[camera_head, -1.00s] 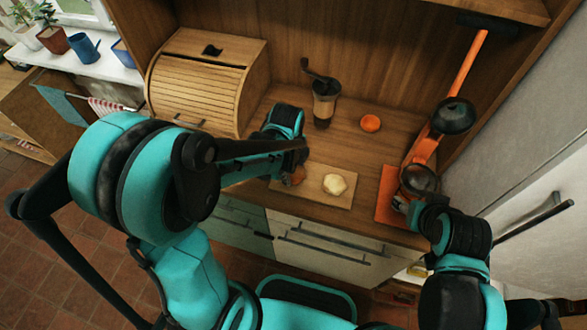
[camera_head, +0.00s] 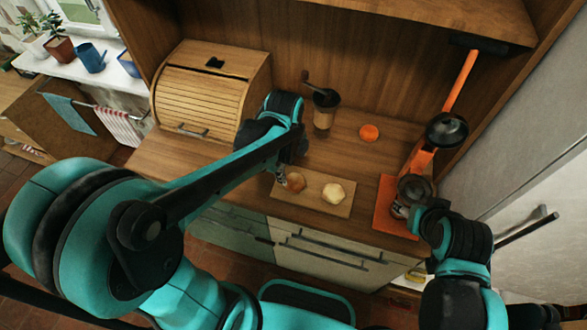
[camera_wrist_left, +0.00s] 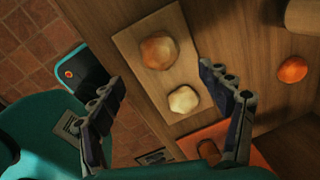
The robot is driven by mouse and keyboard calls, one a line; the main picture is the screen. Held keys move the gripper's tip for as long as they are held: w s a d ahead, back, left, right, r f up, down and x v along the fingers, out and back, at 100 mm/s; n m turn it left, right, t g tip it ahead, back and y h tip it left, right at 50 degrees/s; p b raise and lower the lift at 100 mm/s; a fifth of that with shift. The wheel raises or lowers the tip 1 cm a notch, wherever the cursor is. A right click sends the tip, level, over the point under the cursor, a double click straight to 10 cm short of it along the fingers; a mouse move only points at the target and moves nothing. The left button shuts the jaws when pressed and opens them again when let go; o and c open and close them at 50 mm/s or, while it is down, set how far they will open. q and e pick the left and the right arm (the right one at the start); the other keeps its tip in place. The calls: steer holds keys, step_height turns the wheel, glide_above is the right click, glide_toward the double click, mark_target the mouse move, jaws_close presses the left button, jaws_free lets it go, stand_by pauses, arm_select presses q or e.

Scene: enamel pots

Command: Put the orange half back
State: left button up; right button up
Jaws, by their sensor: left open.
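Two pieces lie apart on the wooden board: a rounder orange-brown one (camera_head: 295,182) and a paler, cream one (camera_head: 333,193). They look like orange halves, though I cannot tell for sure. In the left wrist view the orange-brown piece (camera_wrist_left: 158,53) and the pale piece (camera_wrist_left: 183,99) lie ahead of my left gripper (camera_wrist_left: 161,76). Its fingers are spread, with nothing between them. In the head view my left gripper (camera_head: 283,177) is just left of the orange-brown piece. My right gripper (camera_head: 404,207) is at the base of the orange press; its fingers are not clear.
The board (camera_head: 313,206) lies at the counter's front. An orange press (camera_head: 420,160) stands at the right. A whole orange (camera_head: 369,132) and a grinder (camera_head: 324,112) stand behind the board. A roll-top bread box (camera_head: 205,95) is at the left.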

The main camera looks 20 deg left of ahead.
arm_select(q)
steer(key=s+a+r+n+t, duration=0.4)
steer(key=s+r+n, duration=0.4)
steer(key=n, duration=1.3)
steer(key=shift+s+r+t+p, duration=0.25)
steer(key=shift+s+t, duration=0.25)
steer(key=shift+t, duration=0.4)
steer(key=shift+a+f, duration=0.1)
step_height(320, 180, down, 4)
steer(key=b, duration=0.4)
